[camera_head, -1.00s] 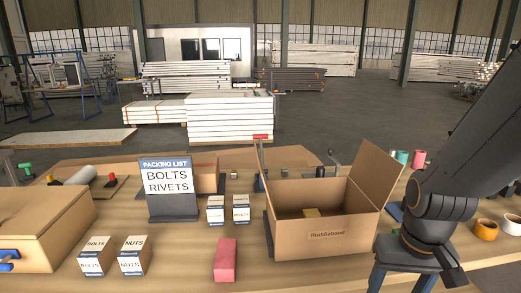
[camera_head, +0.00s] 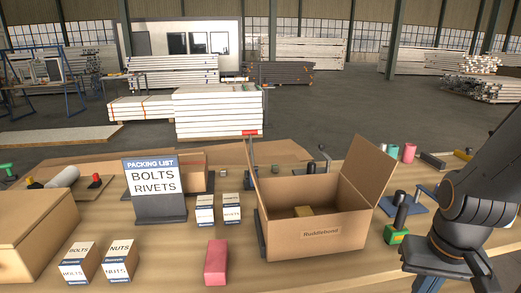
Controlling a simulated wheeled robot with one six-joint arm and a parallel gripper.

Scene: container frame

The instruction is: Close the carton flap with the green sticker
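I see no green sticker on either flap; the faces turned away are hidden. My arm rises at the right and leaves the picture at the right edge; my gripper is not in view.
A packing list stand (camera_head: 155,190) reading BOLTS and RIVETS is left of the carton. Small labelled boxes (camera_head: 119,261) and a pink block (camera_head: 216,262) stand in front. A closed brown box (camera_head: 30,235) is far left.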

